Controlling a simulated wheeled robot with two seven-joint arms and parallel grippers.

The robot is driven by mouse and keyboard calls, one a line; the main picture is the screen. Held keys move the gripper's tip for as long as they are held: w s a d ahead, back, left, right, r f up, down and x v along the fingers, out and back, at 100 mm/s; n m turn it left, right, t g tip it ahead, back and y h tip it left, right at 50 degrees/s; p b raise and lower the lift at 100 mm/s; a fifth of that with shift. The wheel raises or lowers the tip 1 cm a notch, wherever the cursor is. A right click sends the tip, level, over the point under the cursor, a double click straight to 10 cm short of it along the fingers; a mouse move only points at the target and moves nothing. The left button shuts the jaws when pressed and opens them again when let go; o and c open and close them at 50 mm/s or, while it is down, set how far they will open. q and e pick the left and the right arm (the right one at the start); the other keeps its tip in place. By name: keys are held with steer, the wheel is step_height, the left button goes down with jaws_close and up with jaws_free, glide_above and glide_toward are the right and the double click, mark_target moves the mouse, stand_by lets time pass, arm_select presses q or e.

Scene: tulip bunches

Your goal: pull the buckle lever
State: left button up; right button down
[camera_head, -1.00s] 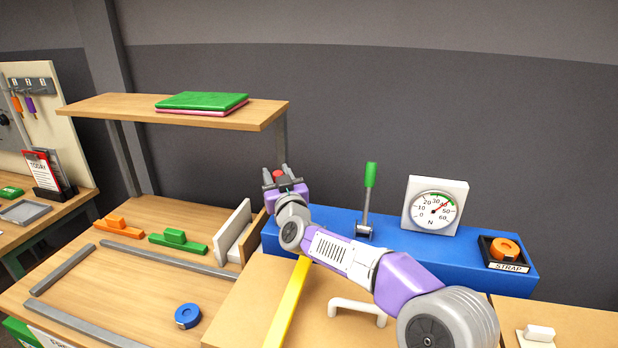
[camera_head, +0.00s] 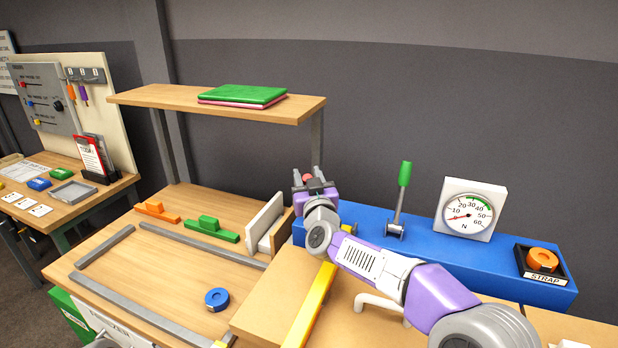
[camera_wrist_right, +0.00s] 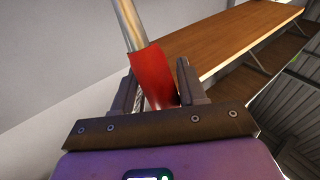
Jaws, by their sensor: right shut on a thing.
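My right gripper (camera_head: 309,174) is shut on a red handle (camera_wrist_right: 150,72), which sits between its fingers in the wrist view. A metal rod (camera_wrist_right: 128,24) runs on from the handle. In the head view only a small red end (camera_head: 308,178) of it shows, and its base is hidden behind my arm. A separate green-handled lever (camera_head: 404,175) stands upright, tilted slightly right, on the blue block (camera_head: 475,262). A yellow strap (camera_head: 308,305) runs under my right arm. My left gripper is not in view.
A white gauge (camera_head: 470,208) with its needle near the low end and an orange strap roll (camera_head: 542,259) are on the block. A wooden shelf (camera_head: 215,108) stands behind. A blue tape roll (camera_head: 216,298) lies on the left table.

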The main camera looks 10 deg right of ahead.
steer(key=c, duration=0.7)
jaws_free()
steer(key=shift+s+a+f, duration=0.1)
steer(key=shift+a+f, duration=0.05)
steer(key=shift+a, duration=0.4)
steer(key=shift+c, duration=0.2)
steer(key=shift+d, duration=0.25)
step_height(320, 180, up, 9)
steer(key=p, duration=0.4)
steer(key=shift+r+p, duration=0.2)
steer(key=shift+p, duration=0.2)
steer(key=shift+r, duration=0.45)
steer(key=shift+d+f, duration=0.1)
